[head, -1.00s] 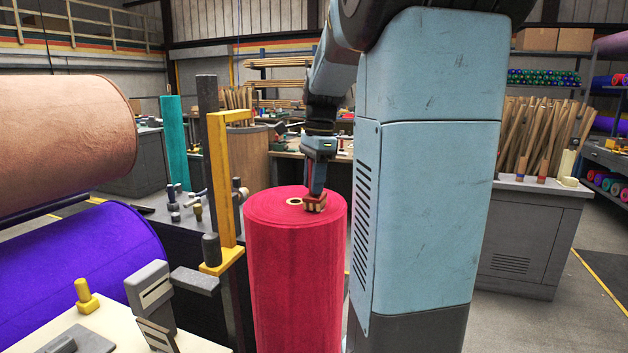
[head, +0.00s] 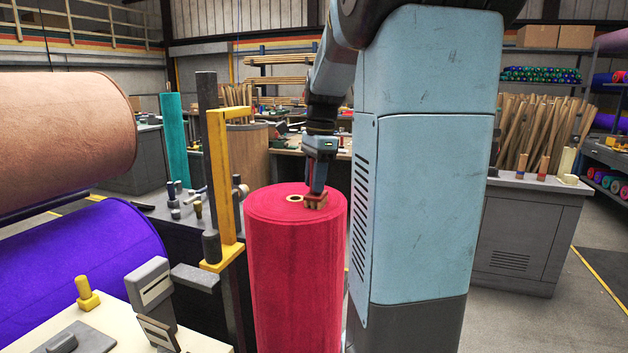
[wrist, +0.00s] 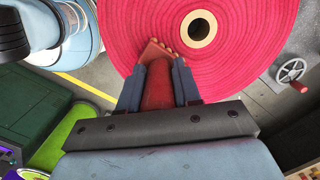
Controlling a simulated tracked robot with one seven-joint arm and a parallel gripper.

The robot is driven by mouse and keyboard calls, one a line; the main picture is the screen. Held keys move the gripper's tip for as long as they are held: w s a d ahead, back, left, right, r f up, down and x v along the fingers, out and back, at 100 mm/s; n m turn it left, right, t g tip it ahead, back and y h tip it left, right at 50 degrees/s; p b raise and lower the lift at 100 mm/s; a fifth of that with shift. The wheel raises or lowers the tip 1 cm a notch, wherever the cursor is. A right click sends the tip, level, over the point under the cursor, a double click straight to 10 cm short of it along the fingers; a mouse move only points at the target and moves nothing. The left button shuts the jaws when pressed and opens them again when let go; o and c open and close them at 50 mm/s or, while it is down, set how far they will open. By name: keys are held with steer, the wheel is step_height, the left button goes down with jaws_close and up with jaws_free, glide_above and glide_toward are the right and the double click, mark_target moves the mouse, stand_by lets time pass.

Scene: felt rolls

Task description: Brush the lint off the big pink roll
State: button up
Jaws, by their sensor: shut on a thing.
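The big pink roll (head: 295,265) stands upright in front of me, its coiled top end and pale core hole facing up. It also fills the top of the wrist view (wrist: 235,55). My gripper (head: 318,178) points down over the right part of the roll's top. I cannot tell whether the bristles touch. No lint can be made out.
A yellow bracket on a post (head: 222,185) stands close left of the pink roll. Purple (head: 80,270) and tan (head: 65,130) rolls lie further left. A pale bench (head: 110,325) with small tools is at front left. A grey cabinet (head: 525,240) stands right.

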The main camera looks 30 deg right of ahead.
steer(key=shift+w+d, duration=0.5)
steer(key=shift+d, duration=0.15)
steer(key=shift+r, duration=0.1)
steer(key=shift+s+a, duration=0.75)
steer(key=shift+a, duration=0.25)
steer(key=shift+d, duration=0.1)
steer(key=shift+w+d, duration=0.75)
steer(key=shift+d, duration=0.15)
steer(key=shift+a, duration=0.1)
steer(key=shift+s+a+f, duration=0.2)
steer(key=shift+s+a, duration=0.55)
steer(key=shift+a, duration=0.15)
